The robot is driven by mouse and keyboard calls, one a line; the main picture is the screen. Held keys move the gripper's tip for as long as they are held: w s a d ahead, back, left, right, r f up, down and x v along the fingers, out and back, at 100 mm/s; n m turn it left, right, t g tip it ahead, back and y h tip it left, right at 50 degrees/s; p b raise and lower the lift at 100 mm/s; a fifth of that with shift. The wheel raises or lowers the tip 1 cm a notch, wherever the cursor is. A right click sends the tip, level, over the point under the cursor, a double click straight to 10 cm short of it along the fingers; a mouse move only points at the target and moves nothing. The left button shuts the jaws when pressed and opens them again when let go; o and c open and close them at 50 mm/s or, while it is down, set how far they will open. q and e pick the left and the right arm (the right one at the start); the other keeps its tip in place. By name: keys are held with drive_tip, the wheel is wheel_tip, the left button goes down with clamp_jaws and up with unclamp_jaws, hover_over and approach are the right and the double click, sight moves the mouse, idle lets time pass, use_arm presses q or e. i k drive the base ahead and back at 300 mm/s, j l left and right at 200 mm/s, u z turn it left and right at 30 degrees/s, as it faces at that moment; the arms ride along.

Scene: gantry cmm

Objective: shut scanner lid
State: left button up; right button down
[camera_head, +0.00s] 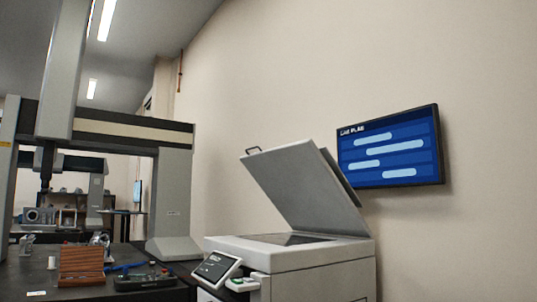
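The scanner (318,275) is a light grey box standing right of centre in the head view. Its grey lid (300,190) is raised and tilts up to the left from its right side, with a dark handle (252,150) at the upper left edge. Part of the dark scanning bed (285,239) shows under the lid. A small tilted control panel (215,267) sits at the scanner's front left. Neither of my grippers is in view.
A gantry measuring machine (172,200) stands on a dark table at the left. A blue wall screen (390,148) hangs behind the lid, at the right.

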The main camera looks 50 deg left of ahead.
sight(304, 182)
drive_tip(key=i+l, duration=0.1)
drive_tip(key=i, duration=0.35)
drive_tip(key=u, duration=1.9)
